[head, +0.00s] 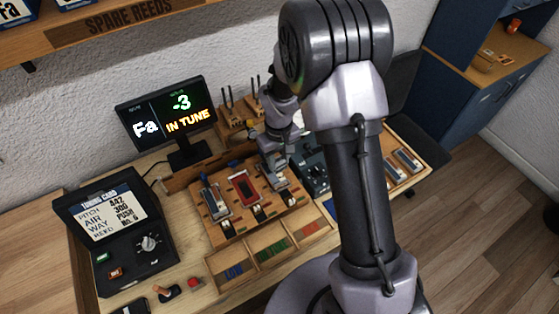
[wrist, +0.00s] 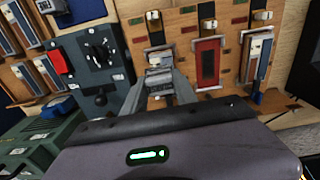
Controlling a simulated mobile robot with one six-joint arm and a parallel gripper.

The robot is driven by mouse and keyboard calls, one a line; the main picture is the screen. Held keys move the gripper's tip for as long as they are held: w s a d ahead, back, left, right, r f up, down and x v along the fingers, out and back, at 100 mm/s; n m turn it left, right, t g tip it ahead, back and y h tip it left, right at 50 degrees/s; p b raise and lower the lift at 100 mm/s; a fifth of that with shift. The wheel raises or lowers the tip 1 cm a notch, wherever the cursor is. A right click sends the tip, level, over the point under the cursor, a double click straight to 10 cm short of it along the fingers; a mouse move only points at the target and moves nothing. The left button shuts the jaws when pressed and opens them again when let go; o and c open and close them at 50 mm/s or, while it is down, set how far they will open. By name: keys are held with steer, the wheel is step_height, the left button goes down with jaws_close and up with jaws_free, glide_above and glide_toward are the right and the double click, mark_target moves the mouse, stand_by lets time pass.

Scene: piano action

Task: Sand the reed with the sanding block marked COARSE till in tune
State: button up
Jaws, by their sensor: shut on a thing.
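My gripper (head: 274,166) is at the right end of the wooden reed board (head: 228,226). In the wrist view my gripper (wrist: 160,92) is shut on a small grey block (wrist: 159,82), held at a pale metal reed plate (wrist: 157,58). I cannot read any mark on the block or tell whether it touches the reed. A red-framed plate (head: 243,188) sits beside it, with another metal plate (head: 213,202) to its left. The monitor (head: 167,117) shows "Fa", "-3" and "IN TUNE". The tuning card (head: 108,213) reads pitch 442, air 300, way PUSH, reed No. 6.
A divided wooden tray (head: 250,262) with blue, green and red strips lies in front of the board. A dark box with a knob (head: 313,172) stands right of my gripper. A red button (head: 194,283) is at the front left. More reed plates (head: 407,160) lie at the right.

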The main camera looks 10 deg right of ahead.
steer(key=shift+r+p, duration=0.55)
steer(key=shift+r, duration=0.5)
stand_by(4.1)
